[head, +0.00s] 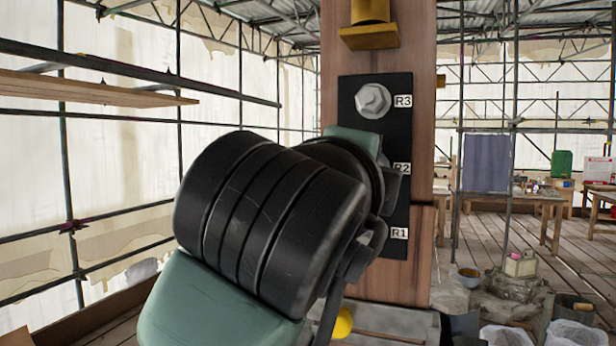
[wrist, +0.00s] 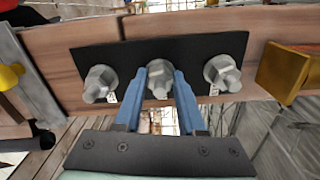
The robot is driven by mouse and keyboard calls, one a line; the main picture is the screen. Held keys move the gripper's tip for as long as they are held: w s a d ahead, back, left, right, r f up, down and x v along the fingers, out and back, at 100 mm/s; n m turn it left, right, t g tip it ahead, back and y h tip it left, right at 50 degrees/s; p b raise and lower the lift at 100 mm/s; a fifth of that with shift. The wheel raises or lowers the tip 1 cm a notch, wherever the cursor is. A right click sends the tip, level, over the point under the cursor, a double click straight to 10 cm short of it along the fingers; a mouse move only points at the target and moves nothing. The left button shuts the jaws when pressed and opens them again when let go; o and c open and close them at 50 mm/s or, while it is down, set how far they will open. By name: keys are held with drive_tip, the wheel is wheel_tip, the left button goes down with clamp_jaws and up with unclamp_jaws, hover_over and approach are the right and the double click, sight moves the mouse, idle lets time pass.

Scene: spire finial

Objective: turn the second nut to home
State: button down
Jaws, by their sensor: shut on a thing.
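A black plate (head: 345,95) on the wooden post carries nuts in a column, labelled R3, R2 and R1 from top to bottom. The R3 nut (head: 373,101) is in plain view in the head view. My arm hides the R2 and R1 nuts there. In the wrist view the three grey nuts sit in a row: the second nut (wrist: 160,80) in the middle, one nut (wrist: 100,83) to its left and another (wrist: 223,73) to its right. My gripper (wrist: 160,92) is shut on the second nut, with one blue finger on each side of it.
The wooden post (head: 365,285) rises in front of me, with a gold bracket (head: 368,36) above the plate. The neighbouring nuts stand close outside my fingers. Scaffold poles and a plank (head: 90,88) are at left. Work tables (head: 535,210) and buckets stand behind at right.

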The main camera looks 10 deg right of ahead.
drive_tip(key=shift+m, duration=1.2)
drive_tip(key=c, duration=0.5)
unclamp_jaws()
drive_tip(key=b+v, duration=0.2)
drive_tip(key=v, duration=0.5)
drive_tip(key=shift+s+a+b, duration=0.15)
drive_tip(key=shift+s+b, duration=0.05)
drive_tip(key=shift+b, duration=0.2)
